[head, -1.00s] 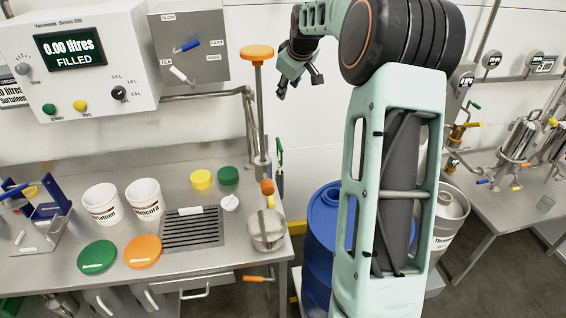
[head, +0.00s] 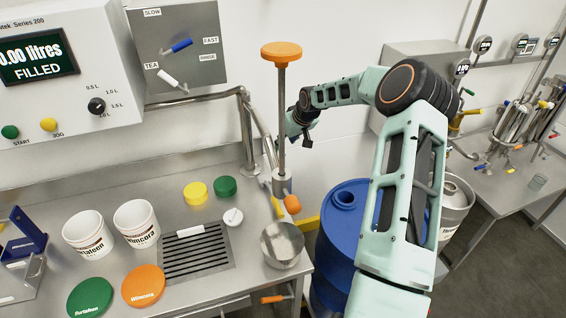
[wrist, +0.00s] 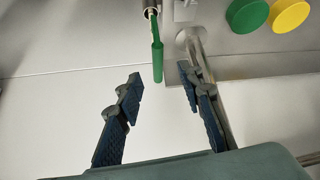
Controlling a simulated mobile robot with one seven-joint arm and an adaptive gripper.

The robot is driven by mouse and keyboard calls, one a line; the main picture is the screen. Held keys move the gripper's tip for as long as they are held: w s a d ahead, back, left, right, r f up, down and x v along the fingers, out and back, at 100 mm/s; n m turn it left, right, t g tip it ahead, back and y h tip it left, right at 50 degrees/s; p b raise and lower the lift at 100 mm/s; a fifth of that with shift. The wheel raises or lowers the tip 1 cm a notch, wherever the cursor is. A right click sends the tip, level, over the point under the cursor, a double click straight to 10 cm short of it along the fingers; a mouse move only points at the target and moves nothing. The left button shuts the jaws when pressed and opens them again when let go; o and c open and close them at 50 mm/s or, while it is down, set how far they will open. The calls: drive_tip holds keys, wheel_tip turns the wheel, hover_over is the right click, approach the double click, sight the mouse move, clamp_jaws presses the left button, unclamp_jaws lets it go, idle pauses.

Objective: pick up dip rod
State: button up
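A slim green-handled rod (wrist: 157,60) hangs from a metal fitting at the top of the wrist view. It may be the dip rod; I cannot tell for sure. My gripper (wrist: 161,82) is open and empty, with the handle's lower end in line with the gap between its fingers. How far apart they are in depth is unclear. In the head view my gripper (head: 303,132) is beside a tall metal rod with an orange disc top (head: 281,110), standing at the bench's right end. The green handle is hidden in the head view.
A bent pipe (head: 247,130) rises near the rod. A blue drum (head: 340,230) stands right of the bench.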

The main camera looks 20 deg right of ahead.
drive_tip(key=shift+x, duration=1.05)
drive_tip(key=x, duration=0.4)
drive_tip(key=shift+a+f, duration=0.1)
drive_tip(key=shift+d+p+x, duration=0.1)
drive_tip(key=shift+p+x, duration=0.4)
drive_tip(key=shift+x, duration=1)
drive_tip(key=shift+d+p+x, duration=0.15)
drive_tip(key=shift+p+x, duration=0.35)
drive_tip(key=shift+x, duration=1)
drive_tip(key=shift+s+f, duration=0.15)
drive_tip(key=shift+s, duration=0.05)
clamp_jaws()
